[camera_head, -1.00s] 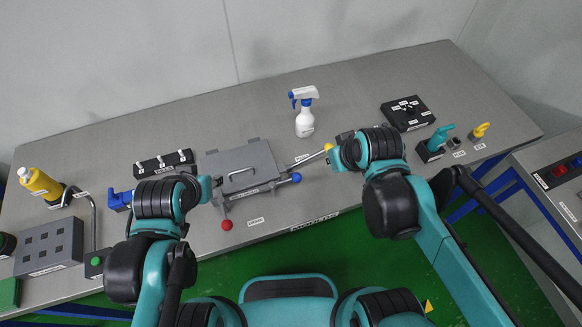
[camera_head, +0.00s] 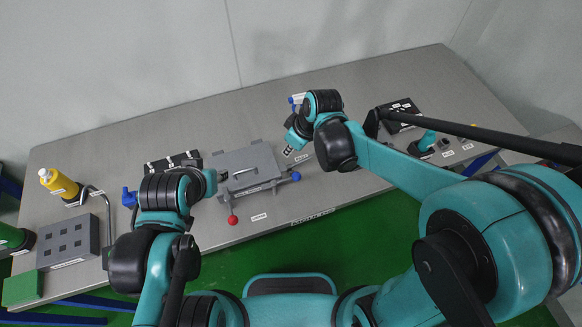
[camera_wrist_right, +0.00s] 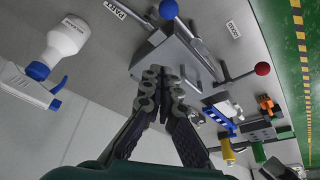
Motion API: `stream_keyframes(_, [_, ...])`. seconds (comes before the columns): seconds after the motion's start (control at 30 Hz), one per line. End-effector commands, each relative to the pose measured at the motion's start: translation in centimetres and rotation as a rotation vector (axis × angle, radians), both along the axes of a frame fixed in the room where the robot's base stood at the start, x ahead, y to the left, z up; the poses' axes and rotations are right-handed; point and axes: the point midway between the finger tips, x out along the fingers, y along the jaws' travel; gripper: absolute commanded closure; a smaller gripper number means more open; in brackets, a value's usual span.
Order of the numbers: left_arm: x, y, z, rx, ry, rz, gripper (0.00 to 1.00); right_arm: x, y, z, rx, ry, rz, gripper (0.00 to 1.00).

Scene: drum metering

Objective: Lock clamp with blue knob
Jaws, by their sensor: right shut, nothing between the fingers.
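The blue knob (camera_head: 296,176) is on a clamp lever at the right front of a grey lidded box (camera_head: 262,160). In the right wrist view, the blue knob (camera_wrist_right: 168,10) is at the top edge, beyond my fingertips. The box lid lies flat. My right gripper (camera_wrist_right: 161,78) is shut and empty, apart from the knob; in the head view its wrist hides most of it, above and behind the box's right side. My left gripper (camera_head: 209,182) is by the box's left side; its fingers are too small to read.
A red knob (camera_head: 233,220) on another lever is at the box's front left. A white spray bottle (camera_wrist_right: 68,42) stands behind, mostly hidden by my right arm in the head view. A black device (camera_head: 402,112) is at the right.

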Motion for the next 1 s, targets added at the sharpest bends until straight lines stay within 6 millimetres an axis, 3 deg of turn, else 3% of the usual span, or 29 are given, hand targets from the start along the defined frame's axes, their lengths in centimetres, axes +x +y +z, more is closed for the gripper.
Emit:
stream_keyframes(0.27, [0.0, 0.0, -0.5, 0.0, 0.0, 0.0, 0.64, 0.4, 0.4, -1.5, -0.001, -0.001, 0.0, 1.0])
stream_keyframes(0.7, [0.0, 0.0, -3.1, 0.0, 0.0, 0.0, 0.64, 2.3, 2.8, -10.0, 0.0, -0.001, -0.001, 1.0])
stream_keyframes(0.8, [0.0, 0.0, -3.1, 0.0, 0.0, 0.0, 0.64, 1.0, 1.2, -9.8, 0.001, -0.001, -0.005, 1.0])
stream_keyframes(1.0, [0.0, 0.0, -3.2, 0.0, 0.0, 0.0, 0.64, -0.1, -0.2, -10.1, 0.0, 0.0, -0.003, 1.0])
